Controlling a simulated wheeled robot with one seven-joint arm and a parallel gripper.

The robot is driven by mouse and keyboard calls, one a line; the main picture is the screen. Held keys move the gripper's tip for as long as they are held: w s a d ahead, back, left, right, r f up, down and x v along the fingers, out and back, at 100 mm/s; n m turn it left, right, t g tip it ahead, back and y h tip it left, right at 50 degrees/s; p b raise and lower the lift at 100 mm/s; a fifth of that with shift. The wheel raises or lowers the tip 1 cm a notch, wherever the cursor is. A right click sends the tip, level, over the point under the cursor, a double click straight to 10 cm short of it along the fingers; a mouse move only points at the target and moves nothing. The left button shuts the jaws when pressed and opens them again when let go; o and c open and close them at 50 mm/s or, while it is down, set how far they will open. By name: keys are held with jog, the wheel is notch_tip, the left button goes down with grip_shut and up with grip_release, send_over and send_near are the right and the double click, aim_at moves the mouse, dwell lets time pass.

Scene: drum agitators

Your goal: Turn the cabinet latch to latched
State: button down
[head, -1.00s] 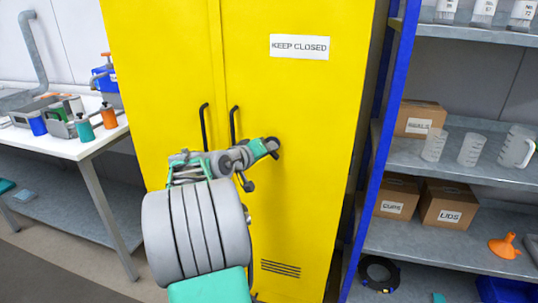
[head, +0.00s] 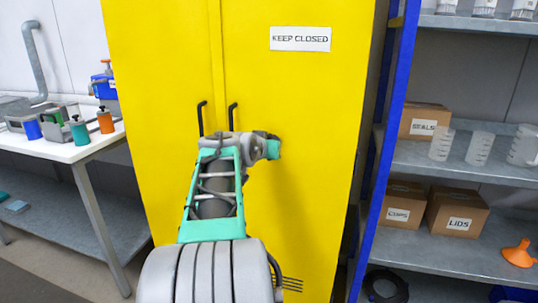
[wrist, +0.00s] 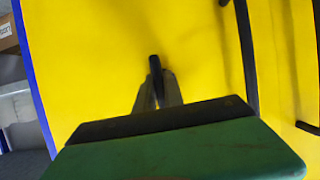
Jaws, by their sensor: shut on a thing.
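The yellow cabinet (head: 310,100) stands ahead with both doors shut and a "KEEP CLOSED" sign (head: 300,39). My gripper (head: 273,148) is at the right door, just right of the door handles; its fingertips are hidden there. In the wrist view my gripper's fingers (wrist: 157,94) are closed together on a small black lever, the latch (wrist: 155,66). Its upper end sticks out beyond the fingertips, roughly upright in that picture. The rest of the latch is hidden by the fingers and my gripper body.
Two black door handles (head: 232,118) are close to my wrist on its left. A blue-posted shelf rack (head: 390,150) with boxes and beakers stands at the right. A white table (head: 72,150) with bottles is at the left.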

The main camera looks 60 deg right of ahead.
dwell(0.5)
jog(key=c, duration=1.4)
grip_release()
jog(key=shift+c, duration=0.2)
jog(key=v, duration=0.7)
jog(key=shift+s+a, duration=0.15)
jog(key=shift+a, duration=0.2)
jog(key=shift+r, duration=0.1)
